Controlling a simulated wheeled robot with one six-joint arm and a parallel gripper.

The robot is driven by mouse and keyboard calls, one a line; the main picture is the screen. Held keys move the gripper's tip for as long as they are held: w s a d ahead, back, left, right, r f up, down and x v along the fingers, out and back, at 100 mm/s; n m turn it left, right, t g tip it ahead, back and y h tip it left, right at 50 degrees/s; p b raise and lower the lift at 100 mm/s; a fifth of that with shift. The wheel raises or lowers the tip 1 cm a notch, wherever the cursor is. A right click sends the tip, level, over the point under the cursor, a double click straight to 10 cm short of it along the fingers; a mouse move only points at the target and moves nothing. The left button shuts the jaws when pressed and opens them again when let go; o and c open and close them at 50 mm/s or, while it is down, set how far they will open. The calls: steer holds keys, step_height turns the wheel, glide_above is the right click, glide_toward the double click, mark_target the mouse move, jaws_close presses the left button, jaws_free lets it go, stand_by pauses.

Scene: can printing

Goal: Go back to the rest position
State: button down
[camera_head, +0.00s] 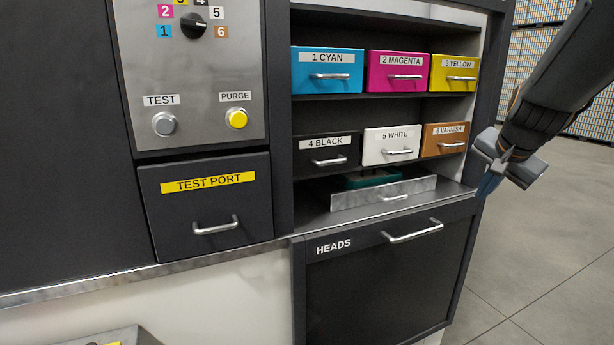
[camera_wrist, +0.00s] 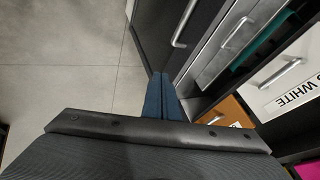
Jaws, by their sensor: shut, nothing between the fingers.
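My gripper (camera_head: 486,184) hangs at the right end of the cabinet in the head view, with its blue fingers pointing down to the left. In the wrist view the blue fingers (camera_wrist: 161,97) lie side by side, shut, with nothing between them. The fingers are close to the right edge of the cabinet, just right of the metal tray (camera_head: 350,199) and the brown 6 VARNISH drawer (camera_head: 434,131). I cannot tell whether they touch the cabinet edge. The tray holds a green item (camera_head: 372,180).
Drawers for cyan (camera_head: 311,80), magenta (camera_head: 388,82), yellow (camera_head: 470,74), black (camera_head: 312,153) and white (camera_head: 377,155) fill the shelves. The HEADS door (camera_head: 390,285) and TEST PORT drawer (camera_head: 180,217) are shut. A knob panel (camera_head: 200,85) stands left. Open floor (camera_head: 560,230) lies right.

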steer(key=s+a+f+n+g+y, duration=0.1)
steer(key=s+a+f+n+g, duration=0.4)
steer(key=s+a+f+n, duration=0.6)
steer(key=s+a+f, duration=0.8)
steer(key=s+a, duration=0.1)
steer(key=a, duration=0.1)
steer(key=shift+s+a+f+n+g+y, duration=0.25)
steer(key=shift+s+n+g+y, duration=0.05)
steer(key=shift+s+g+y, duration=0.1)
steer(key=shift+w+f, duration=0.1)
